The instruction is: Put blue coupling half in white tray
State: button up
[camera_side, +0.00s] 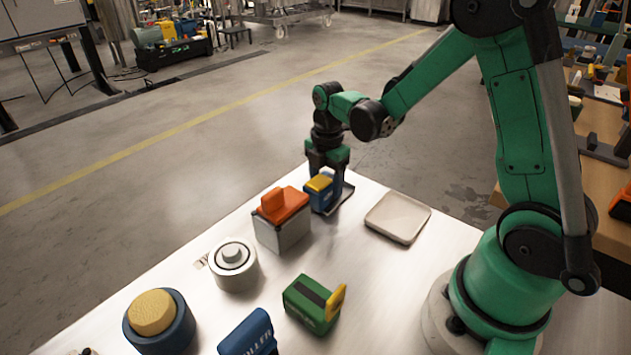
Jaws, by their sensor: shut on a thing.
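My gripper (329,190) is at the far edge of the table, pointing down and shut on a small blue piece with a yellow top (319,185). The fingers partly hide this piece, and I cannot tell whether it touches the table. I cannot tell if it is the blue coupling half; a round blue part with a yellow disc in its top (160,320) also stands at the near left. The white tray (397,217) lies flat and empty, to the right of my gripper and apart from it.
An orange-topped grey block (283,222) stands close to the left of my gripper. A silver stepped cylinder (233,264), a green block with a yellow end (313,303) and a blue lettered block (248,335) stand nearer. Table between gripper and tray is clear.

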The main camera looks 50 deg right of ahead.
jog(key=shift+r, duration=0.8)
jog(key=shift+r, duration=1.7)
jog(key=w+a+r+m, duration=0.1)
jog(key=a+r+m, duration=0.7)
jog(key=m, duration=0.9)
jog(key=shift+w+a+r+m, duration=0.2)
jog(key=shift+r+m, duration=0.2)
jog(key=shift+r, duration=0.95)
jog(key=shift+s, duration=0.1)
